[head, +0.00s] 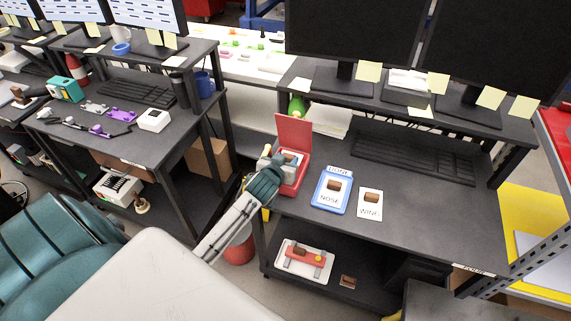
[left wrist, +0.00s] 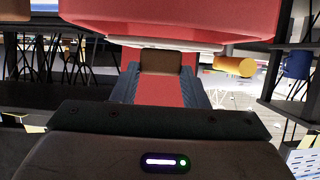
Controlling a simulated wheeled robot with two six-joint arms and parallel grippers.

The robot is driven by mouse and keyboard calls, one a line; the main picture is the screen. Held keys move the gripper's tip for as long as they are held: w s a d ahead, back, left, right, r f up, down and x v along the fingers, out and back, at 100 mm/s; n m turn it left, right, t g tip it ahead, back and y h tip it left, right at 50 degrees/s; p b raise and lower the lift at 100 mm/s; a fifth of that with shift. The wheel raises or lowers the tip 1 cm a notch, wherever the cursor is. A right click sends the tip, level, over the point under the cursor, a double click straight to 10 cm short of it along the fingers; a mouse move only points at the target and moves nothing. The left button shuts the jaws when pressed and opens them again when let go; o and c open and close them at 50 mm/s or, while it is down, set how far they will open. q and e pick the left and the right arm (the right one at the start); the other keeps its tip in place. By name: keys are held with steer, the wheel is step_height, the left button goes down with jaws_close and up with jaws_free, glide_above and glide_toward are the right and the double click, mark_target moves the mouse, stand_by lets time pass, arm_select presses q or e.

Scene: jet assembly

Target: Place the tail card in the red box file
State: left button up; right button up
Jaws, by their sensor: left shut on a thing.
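The red box file (head: 293,133) stands with its lid up at the left end of the right-hand desk. My left gripper (head: 277,163) is at its left side, shut on a white card with a brown picture, apparently the tail card (head: 291,157). The card appears at the box opening; its label is not readable, and I cannot tell whether it rests inside. In the left wrist view, red surfaces of the box file (left wrist: 170,15) fill the top, with a pale card edge (left wrist: 150,43) just below. My right gripper is not in view.
A blue file with a NOSE card (head: 331,190) and a WING card (head: 370,204) lie right of the box file. Monitors (head: 355,35) stand on the raised shelf behind. A tray with a red part (head: 304,259) is on the lower shelf. The desk's right front is clear.

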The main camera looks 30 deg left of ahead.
arm_select(q)
step_height(320, 180, down, 2)
steer(key=shift+s+f, duration=0.1)
steer(key=shift+f, duration=0.15)
steer(key=shift+f, duration=0.1)
steer(key=shift+f, duration=0.55)
steer(key=o, duration=1)
steer(key=shift+c, duration=0.2)
